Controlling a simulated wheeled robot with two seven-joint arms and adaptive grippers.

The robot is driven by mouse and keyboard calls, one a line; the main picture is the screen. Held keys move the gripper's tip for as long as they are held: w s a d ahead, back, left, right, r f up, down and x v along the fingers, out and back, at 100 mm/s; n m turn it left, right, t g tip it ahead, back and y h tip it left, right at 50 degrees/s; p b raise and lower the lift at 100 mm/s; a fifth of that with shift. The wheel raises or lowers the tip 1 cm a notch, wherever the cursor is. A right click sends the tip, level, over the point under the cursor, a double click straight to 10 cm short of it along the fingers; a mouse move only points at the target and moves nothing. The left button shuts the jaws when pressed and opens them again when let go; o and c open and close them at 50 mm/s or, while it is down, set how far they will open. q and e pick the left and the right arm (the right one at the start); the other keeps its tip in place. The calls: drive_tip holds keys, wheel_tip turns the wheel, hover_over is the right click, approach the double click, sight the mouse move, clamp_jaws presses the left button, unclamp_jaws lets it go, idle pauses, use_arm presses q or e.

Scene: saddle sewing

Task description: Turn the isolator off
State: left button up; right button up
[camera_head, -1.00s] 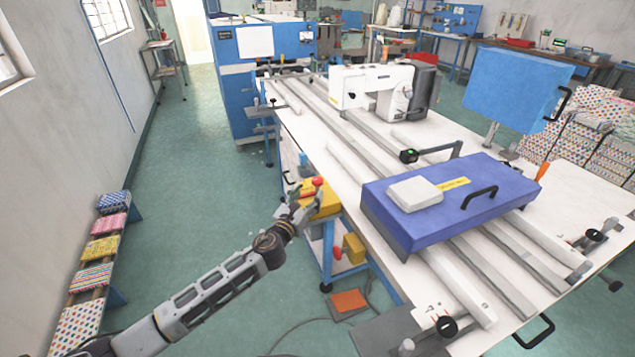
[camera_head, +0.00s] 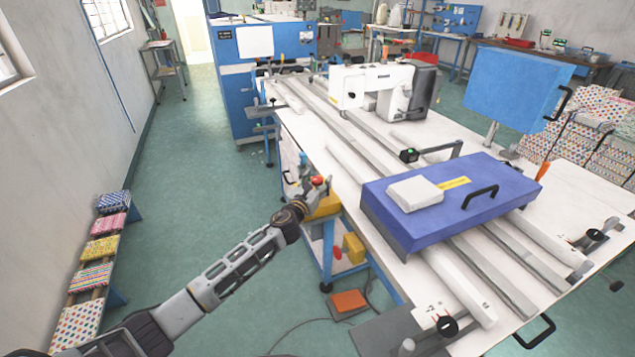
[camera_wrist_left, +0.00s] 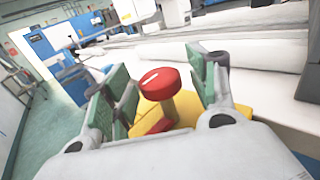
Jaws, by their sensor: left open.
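The isolator is a yellow box (camera_head: 326,207) with a red knob (camera_head: 317,181), at the left edge of the white table. In the left wrist view the red knob (camera_wrist_left: 160,84) stands up on a stem from the yellow body (camera_wrist_left: 184,113). My left gripper (camera_head: 316,187) is open, with its two fingers on either side of the knob; I cannot tell whether they touch it. The gripper partly hides the box. My right gripper is not in view.
A second yellow box (camera_head: 354,247) with a red part sits lower on the blue stand. The white table (camera_head: 350,215) with a sewing machine (camera_head: 385,88) and a blue case (camera_head: 440,205) lies to the right.

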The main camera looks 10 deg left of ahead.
use_arm(q)
drive_tip(key=shift+w, duration=0.15)
drive_tip(key=c, duration=1.3)
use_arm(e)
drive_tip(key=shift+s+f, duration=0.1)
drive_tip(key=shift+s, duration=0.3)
